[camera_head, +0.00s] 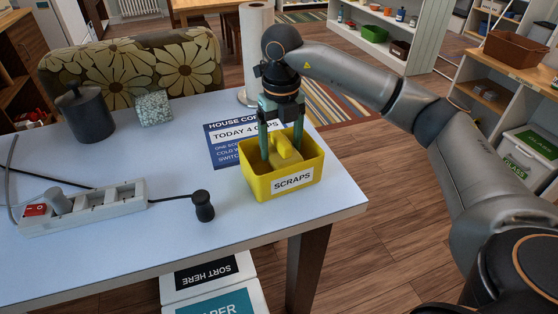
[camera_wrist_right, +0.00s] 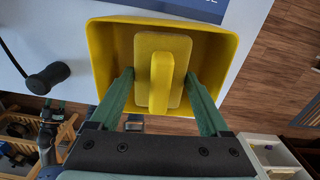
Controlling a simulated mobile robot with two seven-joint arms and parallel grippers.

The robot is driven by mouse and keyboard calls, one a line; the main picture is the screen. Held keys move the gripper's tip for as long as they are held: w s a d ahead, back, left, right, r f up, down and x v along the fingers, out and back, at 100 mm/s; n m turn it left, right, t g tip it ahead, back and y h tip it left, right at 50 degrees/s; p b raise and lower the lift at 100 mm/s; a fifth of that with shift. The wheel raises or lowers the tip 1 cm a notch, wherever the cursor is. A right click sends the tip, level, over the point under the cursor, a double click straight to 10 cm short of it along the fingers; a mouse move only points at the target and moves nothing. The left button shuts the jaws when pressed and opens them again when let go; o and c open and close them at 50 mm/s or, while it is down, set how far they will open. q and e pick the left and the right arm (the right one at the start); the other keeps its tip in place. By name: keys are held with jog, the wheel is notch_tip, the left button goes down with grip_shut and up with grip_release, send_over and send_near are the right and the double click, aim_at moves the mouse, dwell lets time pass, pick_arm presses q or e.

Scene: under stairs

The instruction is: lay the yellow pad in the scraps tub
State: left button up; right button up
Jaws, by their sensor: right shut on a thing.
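The yellow scraps tub (camera_head: 312,172) stands near the table's right front corner, with a white SCRAPS label on its front. The yellow pad (camera_head: 286,149) is inside the tub's opening; it is a flat block with a raised bar on top. My right gripper (camera_head: 281,150) reaches down into the tub from above, its green fingers on opposite sides of the pad and shut on it. In the right wrist view the pad (camera_wrist_right: 163,72) lies between the fingers, with the tub's walls (camera_wrist_right: 215,55) around it. Whether the pad touches the tub floor is unclear. My left gripper is not seen.
A blue printed sheet (camera_head: 222,148) lies behind the tub. A black cylinder on a cable (camera_head: 203,206) and a white power strip (camera_head: 85,208) are to the left. A paper roll (camera_head: 256,50), dark canister (camera_head: 86,115) and speckled block (camera_head: 153,108) stand farther back.

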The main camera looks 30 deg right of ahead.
aim_at(281, 160)
notch_tip(281, 160, down, 5)
jog(key=shift+r, duration=0.15)
jog(key=shift+f, duration=0.2)
jog(key=o, duration=1.4)
jog(key=shift+r, duration=0.15)
notch_tip(281, 160, up, 12)
jog(key=shift+r, duration=0.1)
